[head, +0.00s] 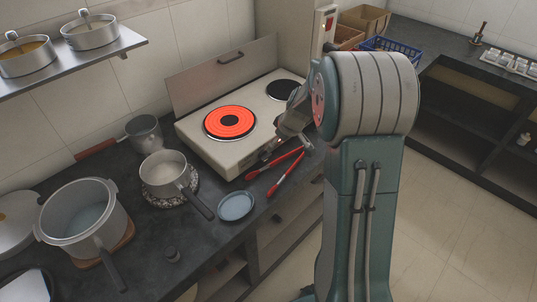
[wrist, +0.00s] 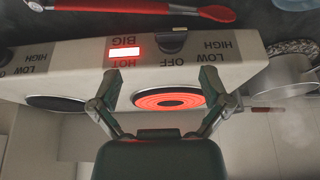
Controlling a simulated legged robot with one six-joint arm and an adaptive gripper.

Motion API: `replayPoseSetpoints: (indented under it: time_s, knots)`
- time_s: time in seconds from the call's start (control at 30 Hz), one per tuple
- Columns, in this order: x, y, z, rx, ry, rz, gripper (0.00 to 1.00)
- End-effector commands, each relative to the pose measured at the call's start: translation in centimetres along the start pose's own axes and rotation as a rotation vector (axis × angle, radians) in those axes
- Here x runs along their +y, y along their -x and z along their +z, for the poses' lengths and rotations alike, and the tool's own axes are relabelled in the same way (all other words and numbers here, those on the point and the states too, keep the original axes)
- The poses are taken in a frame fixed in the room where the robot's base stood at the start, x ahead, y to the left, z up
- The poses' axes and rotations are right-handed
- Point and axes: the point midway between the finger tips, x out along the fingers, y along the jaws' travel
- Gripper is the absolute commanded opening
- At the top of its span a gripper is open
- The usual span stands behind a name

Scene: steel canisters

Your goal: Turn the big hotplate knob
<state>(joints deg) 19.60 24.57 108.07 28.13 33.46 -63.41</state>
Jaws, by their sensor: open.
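The hotplate unit (head: 200,143) is cream-coloured with two plates. Its big plate (head: 229,122) glows red-orange; the other plate (head: 284,89) is dark. In the wrist view, which is upside down, the big knob (wrist: 172,41) is a dark knob on the front panel, beside a lit red indicator (wrist: 125,53) and lettering reading BIG, HOT, OFF, LOW and HIGH. My gripper (wrist: 160,72) is open and empty, its fingertips spread on either side, short of the knob and apart from it. In the head view my gripper (head: 287,128) is at the front right of the unit, partly hiding the panel.
Red-handled tongs (head: 284,174) lie on the counter before the unit. A blue dish (head: 236,206), a saucepan (head: 164,172) and a large pot (head: 84,215) stand left. A raised lid (head: 222,75) stands behind the plates. Open floor (head: 440,225) is at the right.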

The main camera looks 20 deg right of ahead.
Motion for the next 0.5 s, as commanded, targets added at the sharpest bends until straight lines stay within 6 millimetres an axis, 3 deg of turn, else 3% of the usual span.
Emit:
replayPoseSetpoints:
  time_s: [0.3,0.5]
  knots:
    - [-1.1,-5.8,-0.4,-0.007,0.007,0.005,0.97]
    - [-0.6,-7.2,-0.2,-0.002,0.004,0.003,0.97]
